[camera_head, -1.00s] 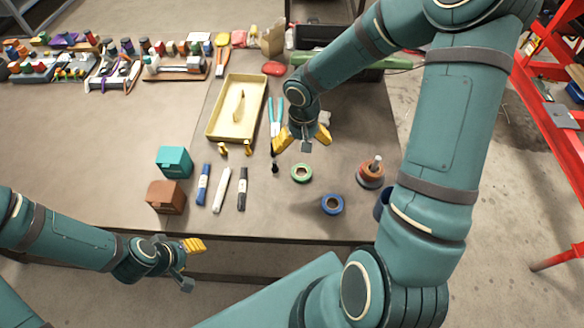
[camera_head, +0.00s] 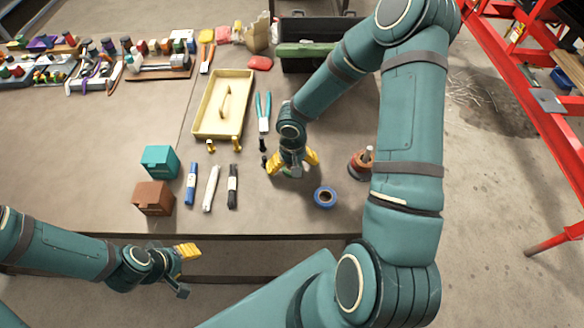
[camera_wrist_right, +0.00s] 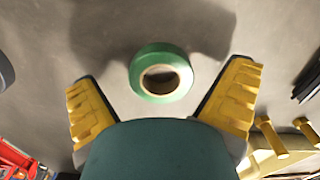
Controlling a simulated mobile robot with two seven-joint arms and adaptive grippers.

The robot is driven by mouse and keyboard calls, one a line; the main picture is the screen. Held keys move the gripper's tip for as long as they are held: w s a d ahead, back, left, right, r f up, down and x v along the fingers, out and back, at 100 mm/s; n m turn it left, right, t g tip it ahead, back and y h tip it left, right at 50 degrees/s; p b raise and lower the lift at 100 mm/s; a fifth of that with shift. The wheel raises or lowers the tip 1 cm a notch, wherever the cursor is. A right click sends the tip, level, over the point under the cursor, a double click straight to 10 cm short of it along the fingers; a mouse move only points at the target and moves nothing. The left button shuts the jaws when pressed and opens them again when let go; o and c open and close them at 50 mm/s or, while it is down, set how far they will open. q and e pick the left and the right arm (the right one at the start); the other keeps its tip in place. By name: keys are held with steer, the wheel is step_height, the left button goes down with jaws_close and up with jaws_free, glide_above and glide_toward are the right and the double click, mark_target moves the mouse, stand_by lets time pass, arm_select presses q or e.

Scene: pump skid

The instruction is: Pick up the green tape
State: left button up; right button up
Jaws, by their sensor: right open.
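The green tape (camera_wrist_right: 160,73) is a roll lying flat on the table, seen in the right wrist view just beyond and between my right gripper's fingers. In the head view my right gripper (camera_head: 293,166) is over the tape and hides most of it; a sliver of green shows beneath. The yellow fingers of my right gripper (camera_wrist_right: 163,98) are wide apart, with nothing between them touching the tape. My left gripper (camera_head: 187,271) hangs off the table's front edge at lower left, clear of objects; its finger gap is not clear.
A blue tape roll (camera_head: 325,197) lies right of my right gripper, with a reddish spool (camera_head: 360,161) behind it. A yellow tray (camera_head: 203,131) and pliers (camera_head: 263,112) lie behind.

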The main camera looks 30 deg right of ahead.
steer(key=shift+f, duration=0.3)
steer(key=c, duration=1.1)
steer(key=shift+c, duration=0.2)
steer(key=shift+r, duration=0.1)
